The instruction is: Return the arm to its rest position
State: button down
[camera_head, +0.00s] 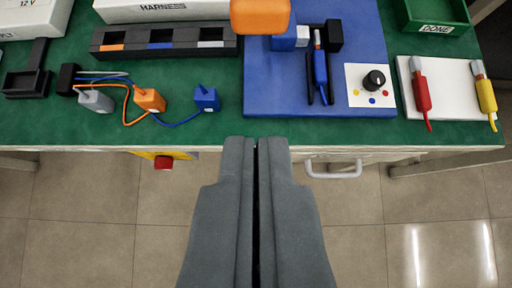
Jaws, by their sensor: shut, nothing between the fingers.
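My gripper (257,142) is at the bottom middle of the view, its two grey fingers shut together with nothing between them. Its tips appear over the front edge of the green-topped bench (220,137). The blue mat (270,95) lies just beyond the tips. On it, a blue-handled tool (320,75) stands in a dark holder, and a white card with a black knob (374,80) sits to its right. A large orange part (260,15) shows at the top and is cut off by the frame.
Grey (95,100), orange (149,99) and blue (207,98) connectors with wires lie at left, before a dark slotted rack (165,42). A white board (450,88) holds red and yellow tools. A green DONE bin (436,15) stands behind. The tiled floor (100,220) in front looks clear.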

jog(key=s+r+t, duration=0.4)
jog(key=s, duration=0.9)
jog(key=s+r+t, duration=0.3)
jog(key=s+r, duration=0.1)
jog(key=s, duration=0.9)
jog(key=shift+s+t, duration=0.35)
jog(key=shift+t, duration=0.05)
